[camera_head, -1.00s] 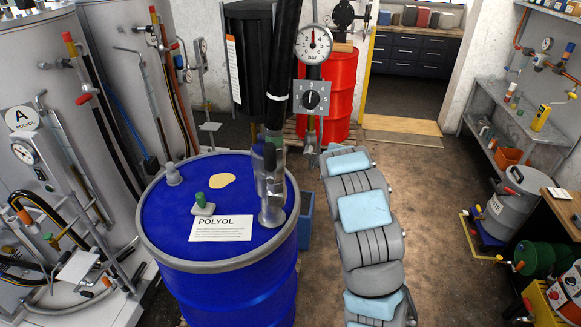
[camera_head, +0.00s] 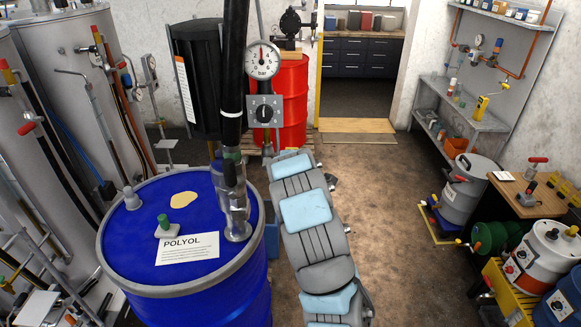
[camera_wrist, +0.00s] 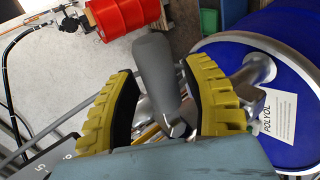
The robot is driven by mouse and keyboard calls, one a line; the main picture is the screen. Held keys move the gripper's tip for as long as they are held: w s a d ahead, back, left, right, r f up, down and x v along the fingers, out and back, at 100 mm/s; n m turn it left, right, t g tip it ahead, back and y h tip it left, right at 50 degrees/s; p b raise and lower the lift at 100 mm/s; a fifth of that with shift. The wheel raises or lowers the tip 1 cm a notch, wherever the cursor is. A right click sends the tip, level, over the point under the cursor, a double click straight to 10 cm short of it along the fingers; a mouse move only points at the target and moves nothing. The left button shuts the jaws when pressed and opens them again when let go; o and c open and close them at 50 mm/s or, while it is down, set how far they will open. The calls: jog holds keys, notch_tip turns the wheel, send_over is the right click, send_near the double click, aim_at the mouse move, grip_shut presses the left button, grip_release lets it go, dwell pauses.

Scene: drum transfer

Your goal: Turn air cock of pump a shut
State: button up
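The blue POLYOL drum (camera_head: 215,270) stands left of centre in the head view, with a metal pump (camera_head: 234,190) upright in its lid. A dark dial on a grey plate (camera_head: 265,110) sits under a round bar gauge (camera_head: 263,59) behind the drum. In the wrist view, my gripper (camera_wrist: 158,68) has its two yellow fingers apart. A grey, round-ended lever (camera_wrist: 156,72) lies between them, closer to the right finger, with a gap to the left one. I cannot tell whether the right finger touches it. The drum (camera_wrist: 250,50) shows at right. The head view hides my fingers behind my arm.
A red drum (camera_head: 292,105) stands on a pallet behind. Tall metal tanks (camera_head: 60,75) with hoses fill the left. A bench (camera_head: 535,205), a grey drum (camera_head: 470,195) and shelves (camera_head: 465,110) line the right. The floor (camera_head: 390,235) between is largely clear.

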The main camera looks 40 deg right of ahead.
jog(key=shift+a+r, duration=0.1)
dwell(0.3)
jog(key=shift+v, duration=5.9)
jog(key=shift+s, duration=0.1)
